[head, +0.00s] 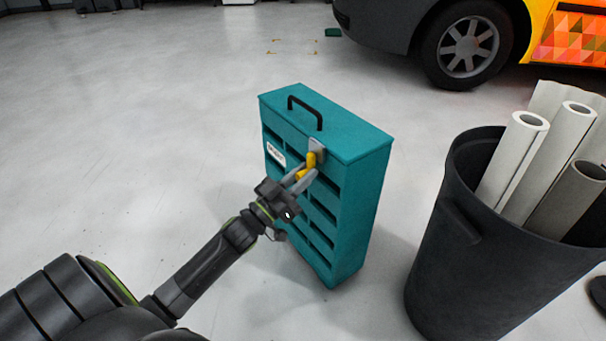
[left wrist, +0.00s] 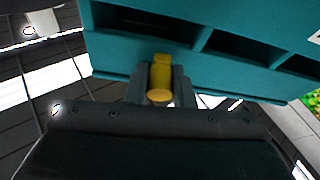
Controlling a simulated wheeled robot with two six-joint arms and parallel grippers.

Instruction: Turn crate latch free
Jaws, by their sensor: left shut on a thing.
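A teal crate (head: 347,133) with open compartments in its front stands upright on the floor in the middle of the head view. A yellow latch (head: 311,159) on a grey plate sits at the upper front of the crate, below the black top handle (head: 305,112). My left gripper (head: 304,178) reaches it from the lower left and is shut on the latch. In the left wrist view, the yellow latch (left wrist: 160,78) stands between the two fingers, against the teal crate (left wrist: 115,52). My right gripper is not in view.
A dark bin (head: 495,265) holding several rolls (head: 513,150) stands close to the right of the crate. A vehicle wheel (head: 467,46) is at the back right.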

